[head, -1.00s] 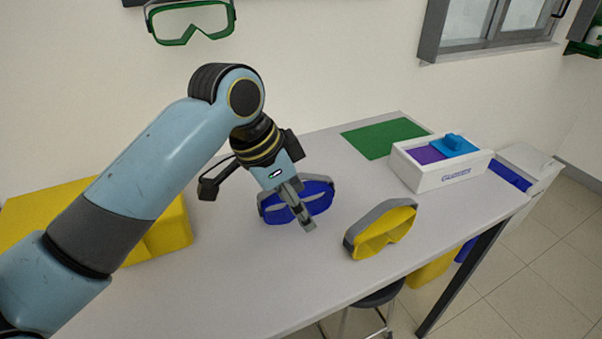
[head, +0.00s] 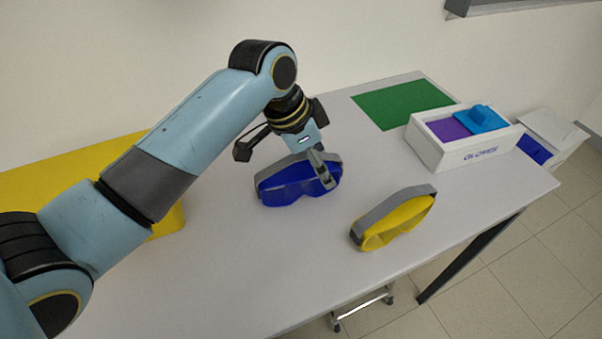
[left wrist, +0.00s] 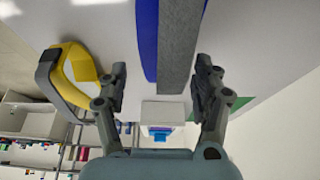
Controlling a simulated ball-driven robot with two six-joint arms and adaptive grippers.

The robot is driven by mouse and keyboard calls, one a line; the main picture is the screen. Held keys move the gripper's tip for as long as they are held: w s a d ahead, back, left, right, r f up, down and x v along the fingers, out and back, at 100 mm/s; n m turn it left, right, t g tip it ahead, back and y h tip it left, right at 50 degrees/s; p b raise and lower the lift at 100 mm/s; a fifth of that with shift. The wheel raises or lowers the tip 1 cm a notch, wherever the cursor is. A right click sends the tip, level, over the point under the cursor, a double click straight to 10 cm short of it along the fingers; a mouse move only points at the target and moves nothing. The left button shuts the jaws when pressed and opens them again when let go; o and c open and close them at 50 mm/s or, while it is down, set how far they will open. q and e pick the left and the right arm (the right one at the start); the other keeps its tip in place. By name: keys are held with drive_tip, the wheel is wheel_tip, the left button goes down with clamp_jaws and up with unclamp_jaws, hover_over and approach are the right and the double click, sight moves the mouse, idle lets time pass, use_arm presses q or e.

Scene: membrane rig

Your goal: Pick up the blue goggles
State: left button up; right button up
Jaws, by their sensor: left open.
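The blue goggles (head: 290,188) with a grey strap lie on the white table in the head view. My left gripper (head: 324,176) is over their right part, pointing down, and hides some of the strap. In the left wrist view the goggles' blue frame (left wrist: 148,40) and grey strap (left wrist: 179,45) run between the two open fingers of my left gripper (left wrist: 160,88). The fingers stand apart on either side, and I cannot tell whether either one touches the goggles. My right gripper is not in view.
Yellow goggles (head: 398,222) lie to the right of the blue ones. A white box (head: 460,150) with purple and blue compartments stands farther right, near a green mat (head: 402,105). A yellow object (head: 80,183) is at the left behind my arm. The table's front edge is clear.

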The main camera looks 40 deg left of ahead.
use_arm(q)
drive_tip(key=x, duration=0.4)
drive_tip(key=shift+w, duration=0.35)
drive_tip(key=c, duration=1.3)
